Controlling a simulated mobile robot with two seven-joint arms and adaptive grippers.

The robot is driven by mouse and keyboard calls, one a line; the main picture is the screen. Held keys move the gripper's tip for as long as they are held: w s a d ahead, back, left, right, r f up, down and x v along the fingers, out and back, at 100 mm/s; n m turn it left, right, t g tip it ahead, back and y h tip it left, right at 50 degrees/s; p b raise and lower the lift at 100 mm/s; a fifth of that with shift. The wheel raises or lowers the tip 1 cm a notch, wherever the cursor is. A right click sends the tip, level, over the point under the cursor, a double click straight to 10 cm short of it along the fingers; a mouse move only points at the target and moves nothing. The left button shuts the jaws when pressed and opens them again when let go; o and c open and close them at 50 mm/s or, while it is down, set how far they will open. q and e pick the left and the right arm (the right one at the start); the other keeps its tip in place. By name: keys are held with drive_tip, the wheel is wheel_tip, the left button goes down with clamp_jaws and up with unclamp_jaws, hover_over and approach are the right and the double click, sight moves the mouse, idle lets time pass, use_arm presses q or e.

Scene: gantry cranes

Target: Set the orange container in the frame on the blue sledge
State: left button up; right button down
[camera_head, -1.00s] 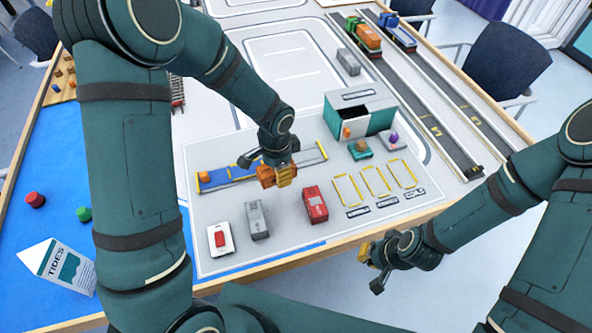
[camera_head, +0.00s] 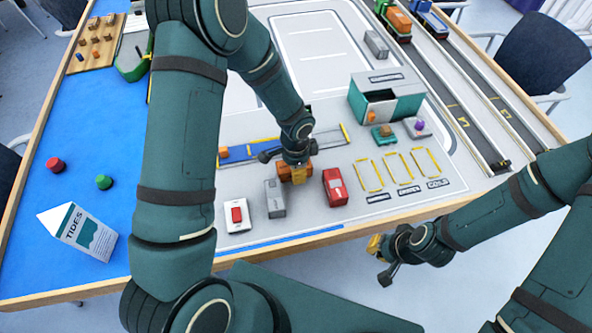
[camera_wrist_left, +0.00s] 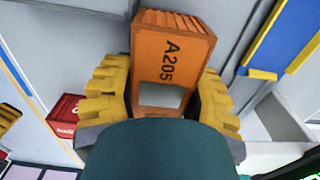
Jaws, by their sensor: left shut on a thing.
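The orange container, marked A205 in the left wrist view (camera_wrist_left: 172,60), is between the yellow fingers of my left gripper (camera_head: 295,174). The gripper is shut on it. In the head view the orange container (camera_head: 311,164) is partly hidden by the gripper, just in front of the rail strip; its height above the board is unclear. The blue sledge (camera_head: 240,152) lies at the left part of that strip, with yellow edges and an orange knob (camera_head: 224,152). It also appears in the left wrist view (camera_wrist_left: 283,38). My right gripper (camera_head: 377,246) hangs off the table's front edge, its jaw opening unclear.
A grey container (camera_head: 275,198) and a red container (camera_head: 335,187) stand close in front of my left gripper. A white block with a red top (camera_head: 237,215) is left of them. Empty yellow outlines (camera_head: 398,167) lie right. A teal-and-grey building (camera_head: 388,95) stands behind.

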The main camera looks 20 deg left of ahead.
use_arm(q)
drive_tip(key=shift+f, duration=0.45)
drive_tip(key=shift+f, duration=0.2)
drive_tip(key=o, duration=0.9)
drive_tip(key=shift+o, duration=0.2)
drive_tip(key=shift+r, duration=0.1)
